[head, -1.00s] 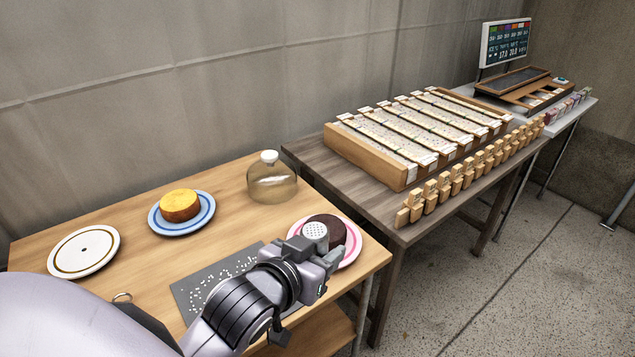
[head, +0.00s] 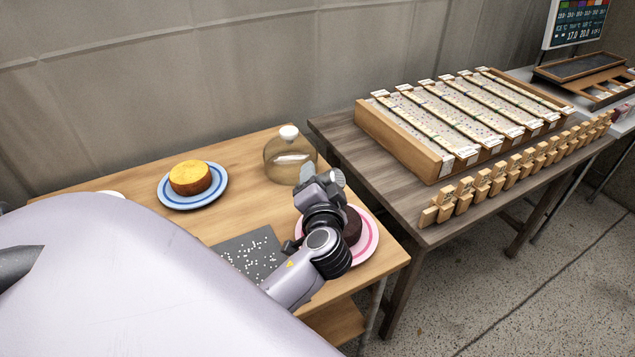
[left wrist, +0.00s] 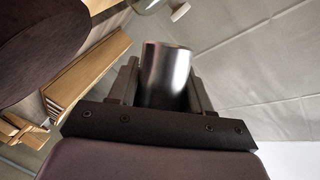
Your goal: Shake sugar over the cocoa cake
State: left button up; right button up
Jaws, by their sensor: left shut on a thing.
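The cocoa cake (head: 352,230) is dark brown and round, on a white plate with a pink rim (head: 371,241) at the table's right end. My left gripper (head: 324,182) is above and just behind the cake and hides part of it. It is shut on the metal sugar shaker (head: 338,179). In the left wrist view the shiny shaker (left wrist: 166,76) sits between the two dark fingers. A large dark brown surface at that view's upper left looks like the cake (left wrist: 40,45). The shaker's holes are not clearly visible, and I see no sugar on the cake.
A grey mat with white specks (head: 252,254) lies left of the cake. A yellow cake (head: 190,177) stands on a blue-rimmed plate (head: 178,203). A glass jar with a white top (head: 291,157) stands behind my gripper. A second table (head: 345,130) holds a wooden tray and several wooden blocks.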

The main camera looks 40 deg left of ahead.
pick_arm(q)
jog(key=shift+s+a+f+m+y, duration=0.1)
jog(key=shift+a+m+y, duration=0.1)
jog(key=shift+m, duration=0.3)
jog(key=shift+a+f+m+y, duration=0.1)
jog(key=shift+m+y, duration=0.1)
jog(key=shift+m, duration=0.3)
jog(key=m, duration=0.1)
jog(key=m+t+y, duration=0.1)
jog(key=m, duration=0.1)
jog(key=shift+s+a+f, duration=0.1)
jog(key=shift+a+f, duration=0.1)
jog(key=shift+a, duration=0.15)
jog(key=m+t, duration=0.1)
jog(key=m, duration=0.1)
jog(key=m+t, duration=0.1)
jog(key=m, duration=0.1)
jog(key=r+m+t, duration=0.1)
jog(key=m, duration=0.2)
jog(key=shift+d+r+y, duration=0.1)
jog(key=shift+d+y, duration=0.2)
jog(key=shift+d, duration=0.05)
